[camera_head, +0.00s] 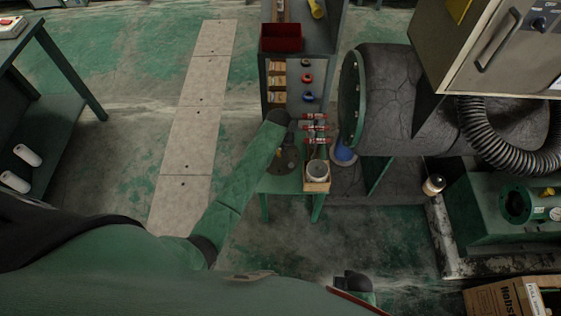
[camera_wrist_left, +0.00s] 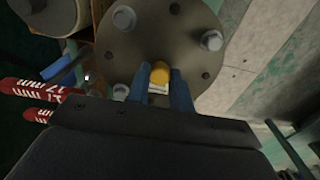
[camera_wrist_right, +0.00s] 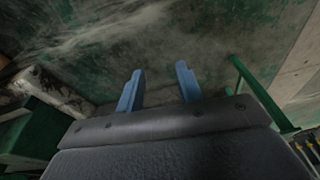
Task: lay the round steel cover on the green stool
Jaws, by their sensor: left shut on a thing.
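The round steel cover (camera_wrist_left: 165,35) is a grey disc with several bolts and a yellow knob (camera_wrist_left: 160,72). My left gripper (camera_wrist_left: 160,80) is shut on the knob, one blue finger on each side. In the head view the cover (camera_head: 281,162) shows as a dark disc over the green stool (camera_head: 265,186), partly hidden by my left gripper (camera_head: 288,136). I cannot tell whether it touches the stool top. My right gripper (camera_wrist_right: 157,88) is open and empty above the floor, away from the stool.
Several red labelled cylinders (camera_head: 315,128) and a box with a pale round item (camera_head: 317,178) are close right of the cover. A shelf with a red bin (camera_head: 281,38) stands behind. A large dark tank (camera_head: 395,95) is at right. The floor left of the stool is clear.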

